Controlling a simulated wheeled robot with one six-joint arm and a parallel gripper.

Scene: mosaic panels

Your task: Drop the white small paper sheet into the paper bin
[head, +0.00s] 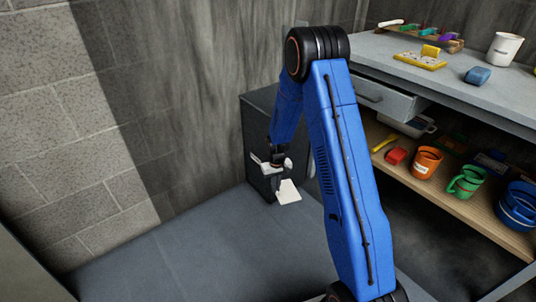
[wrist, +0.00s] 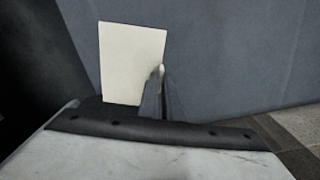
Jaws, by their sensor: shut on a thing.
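The white small paper sheet (head: 289,192) is held at the end of my gripper (head: 275,170), hanging down to its lower right in the head view. In the wrist view the sheet (wrist: 131,58) stands out beyond the gripper, with a pale fingertip (wrist: 159,72) at its right edge. My gripper is shut on the sheet. In the head view the gripper is in front of a dark grey box-like unit (head: 255,125) beside the workbench. I cannot tell whether this unit is the paper bin; no labelled paper bin shows.
The grey surface (head: 170,260) at the lower left is clear, beside a block wall.

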